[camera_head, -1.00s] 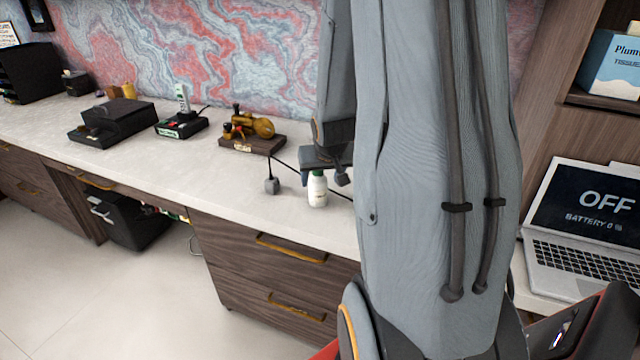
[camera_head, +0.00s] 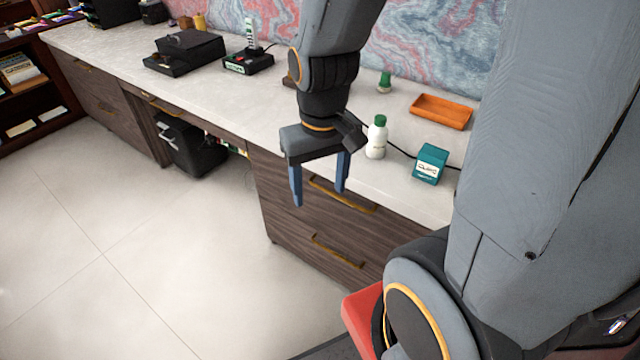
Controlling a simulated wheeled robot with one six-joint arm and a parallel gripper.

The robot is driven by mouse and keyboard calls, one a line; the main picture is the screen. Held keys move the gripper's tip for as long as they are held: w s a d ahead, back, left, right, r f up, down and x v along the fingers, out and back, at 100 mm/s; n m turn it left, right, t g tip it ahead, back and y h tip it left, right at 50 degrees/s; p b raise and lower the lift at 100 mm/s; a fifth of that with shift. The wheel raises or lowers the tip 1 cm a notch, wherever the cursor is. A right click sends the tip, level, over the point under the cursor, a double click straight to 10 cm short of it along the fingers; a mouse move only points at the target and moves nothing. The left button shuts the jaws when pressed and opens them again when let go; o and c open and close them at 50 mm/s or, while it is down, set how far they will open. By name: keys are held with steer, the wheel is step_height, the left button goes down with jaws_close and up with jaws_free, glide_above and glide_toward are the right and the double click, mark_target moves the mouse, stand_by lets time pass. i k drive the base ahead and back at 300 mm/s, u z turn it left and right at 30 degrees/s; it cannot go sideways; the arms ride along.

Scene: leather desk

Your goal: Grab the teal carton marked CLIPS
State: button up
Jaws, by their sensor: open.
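The teal carton (camera_head: 430,165) with a white label stands on the pale desk top near its front edge, right of centre; its lettering is too small to read surely. My gripper (camera_head: 318,200) hangs fingers down, to the left of the carton and in front of the desk's front edge as seen here. Its two blue fingers are apart with nothing between them. The carton is in full view and my gripper does not touch it.
A white bottle with a green cap (camera_head: 377,137) stands between my gripper and the carton. A dark cable runs behind the carton. An orange tray (camera_head: 441,111) and a small green object (camera_head: 385,82) lie farther back. Black devices (camera_head: 185,50) stand at left. Drawers (camera_head: 335,215) are below.

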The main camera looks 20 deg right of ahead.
mark_target(431, 161)
steer(key=z, duration=1.35)
